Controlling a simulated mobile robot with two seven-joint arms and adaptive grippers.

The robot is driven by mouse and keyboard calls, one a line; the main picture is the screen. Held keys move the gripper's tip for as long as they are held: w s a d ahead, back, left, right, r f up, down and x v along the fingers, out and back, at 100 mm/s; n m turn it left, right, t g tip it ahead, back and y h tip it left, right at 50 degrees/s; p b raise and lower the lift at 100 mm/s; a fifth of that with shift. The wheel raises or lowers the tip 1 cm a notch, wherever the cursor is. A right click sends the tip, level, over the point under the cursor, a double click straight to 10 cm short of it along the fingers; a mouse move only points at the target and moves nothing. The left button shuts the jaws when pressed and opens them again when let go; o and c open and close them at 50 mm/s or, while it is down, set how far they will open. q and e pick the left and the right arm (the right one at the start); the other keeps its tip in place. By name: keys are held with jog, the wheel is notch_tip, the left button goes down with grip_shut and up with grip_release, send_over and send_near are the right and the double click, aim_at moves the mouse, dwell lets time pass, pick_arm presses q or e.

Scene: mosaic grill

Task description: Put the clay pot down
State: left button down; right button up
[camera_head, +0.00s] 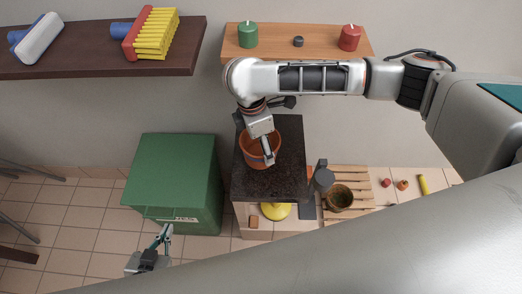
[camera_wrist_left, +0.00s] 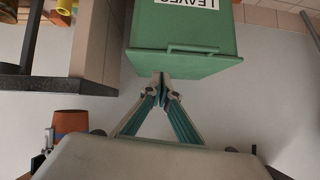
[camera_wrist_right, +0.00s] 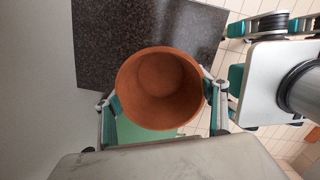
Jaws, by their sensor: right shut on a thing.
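The orange-brown clay pot (camera_head: 245,154) is in my right gripper, at the left part of the dark speckled worktop (camera_head: 287,180). In the right wrist view the empty pot (camera_wrist_right: 158,88) is between the two fingers of my right gripper (camera_wrist_right: 160,98), its mouth facing the camera. The left wrist view, which is upside down, shows the pot (camera_wrist_left: 70,122) with a gap between it and the worktop (camera_wrist_left: 60,88). My left gripper (camera_head: 166,232) is low in front of the green bin; its fingertips (camera_wrist_left: 160,76) meet, with nothing between them.
The green bin (camera_head: 172,170) stands left of the worktop. A shelf (camera_head: 232,50) with candles is above it, and a dark shelf (camera_head: 95,68) with brushes is at upper left. A wooden slatted board (camera_head: 345,178) with a brown pot (camera_head: 340,197) is right of the worktop.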

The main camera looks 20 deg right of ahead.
aim_at(262, 153)
jog(key=shift+f, duration=0.25)
notch_tip(262, 153, down, 4)
jog(key=shift+s+f+b, duration=0.1)
jog(key=shift+f+b, duration=0.05)
jog(key=shift+b, duration=0.95)
jog(key=shift+w+f, duration=0.2)
jog(key=shift+f, duration=0.05)
jog(key=shift+w+r, duration=0.15)
jog(key=shift+r, duration=0.1)
pick_arm(q)
jog(key=shift+w+a+f, duration=0.45)
jog(key=shift+f, duration=0.2)
pick_arm(e)
jog(key=shift+f, duration=0.1)
jog(key=o, duration=1.2)
pick_arm(q)
jog(key=shift+s+d+f, duration=0.2)
jog(key=shift+s+f, duration=0.1)
jog(key=shift+s, duration=0.1)
